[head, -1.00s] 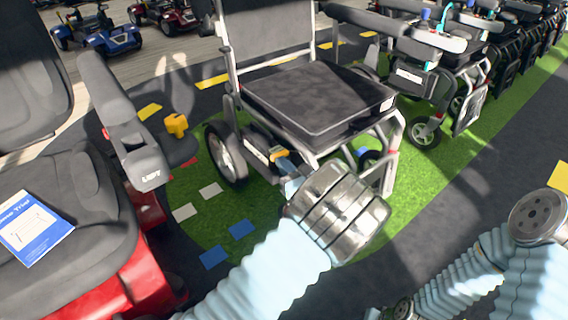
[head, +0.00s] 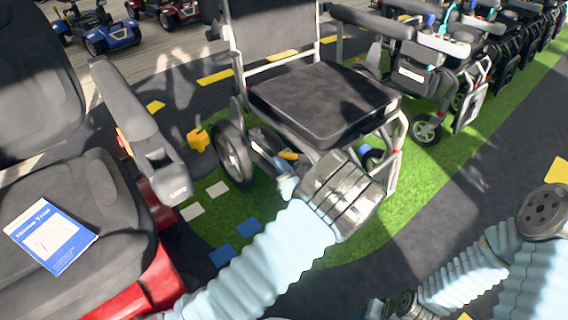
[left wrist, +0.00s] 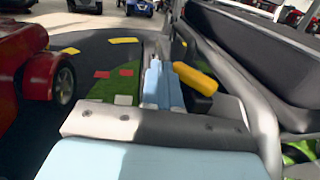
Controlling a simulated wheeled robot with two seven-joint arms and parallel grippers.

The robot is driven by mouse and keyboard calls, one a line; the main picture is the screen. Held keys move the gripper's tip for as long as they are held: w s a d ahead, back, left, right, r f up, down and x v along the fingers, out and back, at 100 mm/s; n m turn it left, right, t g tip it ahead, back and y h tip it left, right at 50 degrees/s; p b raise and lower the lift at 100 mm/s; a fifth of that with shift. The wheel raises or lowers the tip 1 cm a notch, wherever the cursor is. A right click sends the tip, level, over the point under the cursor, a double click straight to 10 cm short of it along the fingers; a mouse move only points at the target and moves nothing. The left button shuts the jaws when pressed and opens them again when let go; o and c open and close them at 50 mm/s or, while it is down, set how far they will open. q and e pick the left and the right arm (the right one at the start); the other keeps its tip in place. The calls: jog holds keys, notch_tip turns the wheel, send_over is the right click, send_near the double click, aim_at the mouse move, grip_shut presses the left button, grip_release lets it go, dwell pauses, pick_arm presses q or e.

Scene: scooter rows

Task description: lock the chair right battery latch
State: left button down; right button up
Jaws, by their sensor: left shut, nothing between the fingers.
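The wheelchair (head: 322,104) with a black seat and grey frame stands in the middle of the head view. A yellow latch lever (head: 289,155) shows low on its near side, under the seat edge. In the left wrist view the yellow lever (left wrist: 195,78) lies tilted just right of my light blue fingers. My left gripper (head: 284,168) is shut and empty, beside the lever. In the left wrist view the left gripper (left wrist: 158,82) is close to the lever; I cannot tell whether they touch. My left wrist hides part of the chair's lower side. My right gripper is not in view.
A red scooter with a grey seat (head: 75,185) and a blue leaflet (head: 50,236) stands close on the left. A yellow object (head: 198,139) is beyond its armrest. More wheelchairs (head: 425,75) line the upper right. Green floor (head: 420,180) is open at right.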

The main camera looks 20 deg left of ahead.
pick_arm(q)
jog(key=shift+w+a+p, duration=0.35)
jog(key=shift+w+a, duration=0.1)
jog(key=shift+a, duration=0.1)
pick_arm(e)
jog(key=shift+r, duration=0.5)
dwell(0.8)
